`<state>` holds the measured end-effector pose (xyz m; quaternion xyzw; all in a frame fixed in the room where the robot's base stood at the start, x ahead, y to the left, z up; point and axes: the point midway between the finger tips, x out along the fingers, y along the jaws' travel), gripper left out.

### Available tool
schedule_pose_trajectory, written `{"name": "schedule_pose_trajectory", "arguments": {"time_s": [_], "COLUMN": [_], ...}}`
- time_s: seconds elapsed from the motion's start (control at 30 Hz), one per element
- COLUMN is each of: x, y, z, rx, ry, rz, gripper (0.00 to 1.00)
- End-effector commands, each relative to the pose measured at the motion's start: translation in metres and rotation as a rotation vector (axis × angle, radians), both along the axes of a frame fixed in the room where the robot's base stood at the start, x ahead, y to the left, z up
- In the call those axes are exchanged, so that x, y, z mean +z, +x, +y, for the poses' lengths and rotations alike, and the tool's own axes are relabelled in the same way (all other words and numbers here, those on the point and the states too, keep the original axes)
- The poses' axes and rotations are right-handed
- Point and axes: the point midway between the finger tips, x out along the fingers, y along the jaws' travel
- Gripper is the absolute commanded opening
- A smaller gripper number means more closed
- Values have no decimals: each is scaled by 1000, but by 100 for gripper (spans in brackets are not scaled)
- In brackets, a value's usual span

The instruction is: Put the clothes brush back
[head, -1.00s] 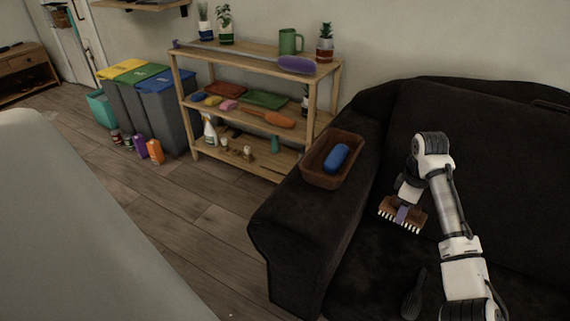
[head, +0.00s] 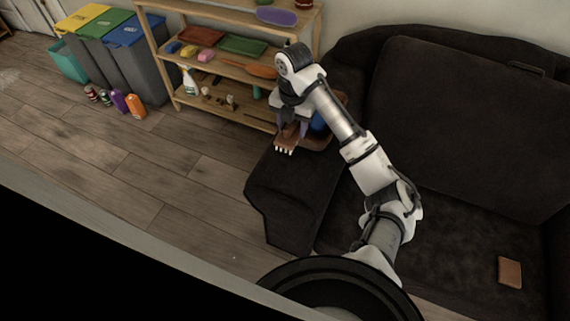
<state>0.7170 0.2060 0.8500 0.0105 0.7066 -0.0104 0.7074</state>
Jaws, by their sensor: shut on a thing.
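The clothes brush (head: 286,142), brown with white bristles, is in my gripper (head: 292,127). My gripper is shut on it and holds it by the left front side of the brown basket (head: 319,142), at the sofa's left arm. The basket is mostly hidden behind my arm and gripper. A blue thing (head: 318,121) shows in the basket just right of my gripper. I cannot tell whether the brush is over the basket's rim or touching it.
The dark sofa (head: 450,120) fills the right, with a brown wallet-like thing (head: 510,272) on its seat. A wooden shelf (head: 165,60) with cleaning things stands behind the sofa arm. Bins (head: 140,60) and bottles stand at left.

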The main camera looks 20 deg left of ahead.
Motion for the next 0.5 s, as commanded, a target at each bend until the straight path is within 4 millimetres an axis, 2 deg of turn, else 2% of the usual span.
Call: {"name": "schedule_pose_trajectory", "arguments": {"time_s": [0.03,0.5], "x": [-14,-131], "y": [-2,-2], "z": [1,1], "rx": [-1,-3], "ry": [2,2], "rz": [8,5], "gripper": [25,25]}}
